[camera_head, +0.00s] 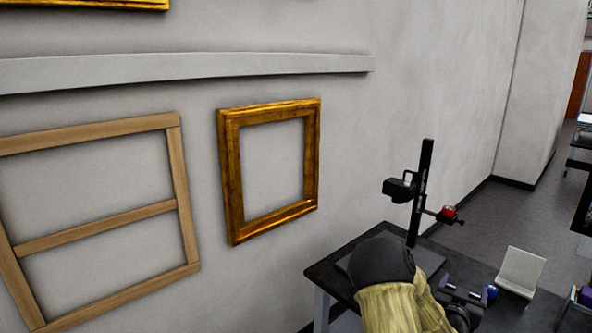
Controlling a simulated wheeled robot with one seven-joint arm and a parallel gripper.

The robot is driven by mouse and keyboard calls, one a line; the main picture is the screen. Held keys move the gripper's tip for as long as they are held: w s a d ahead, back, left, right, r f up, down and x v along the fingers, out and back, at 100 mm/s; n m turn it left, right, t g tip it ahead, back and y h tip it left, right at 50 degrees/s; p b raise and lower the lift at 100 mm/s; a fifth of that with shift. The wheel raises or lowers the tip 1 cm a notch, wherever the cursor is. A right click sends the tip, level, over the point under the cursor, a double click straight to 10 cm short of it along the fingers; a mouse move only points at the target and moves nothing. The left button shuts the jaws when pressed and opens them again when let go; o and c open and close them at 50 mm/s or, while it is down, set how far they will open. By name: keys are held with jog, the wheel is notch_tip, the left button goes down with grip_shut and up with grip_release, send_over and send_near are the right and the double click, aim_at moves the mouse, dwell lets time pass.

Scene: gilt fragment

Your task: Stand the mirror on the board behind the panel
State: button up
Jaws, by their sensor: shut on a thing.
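My arm, with a black dome and a yellowish sleeve, reaches over the dark table (340,262) at the lower right. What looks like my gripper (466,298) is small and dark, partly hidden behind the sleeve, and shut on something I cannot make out. A small blue thing (492,292) shows beside it. A pale, upright, slightly tilted plate (522,270) with a lip at its foot stands just to the right, apparently apart from the gripper. It may be the panel, but I cannot tell. I cannot pick out the mirror or the board for certain.
A black post (422,190) with a dark box (400,188) and a red-topped part (449,212) rises from the table behind my arm. A purple thing (585,295) lies at the right edge. A gilt frame (230,180) and a wooden stretcher (185,200) are at the wall.

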jog(key=w+a+f+n+t+y+b, duration=0.2)
jog(key=a+f+n+y, duration=0.1)
jog(key=a+f, duration=1.1)
jog(key=s+a+f+n+t+y+b, duration=0.1)
jog(key=s+a+f+y, duration=0.3)
jog(key=a+f, duration=0.4)
jog(key=s+a+f+n+t+y+b, duration=0.1)
jog(key=s+a+f+n+y, duration=0.2)
jog(key=s+a+f, duration=0.4)
notch_tip(320, 180, down, 3)
jog(key=shift+s+a+f+n+y, duration=0.1)
jog(key=shift+s+a+n+y, duration=0.25)
jog(key=shift+a+y, duration=0.3)
jog(key=shift+w+d, duration=0.15)
jog(key=shift+w, duration=0.05)
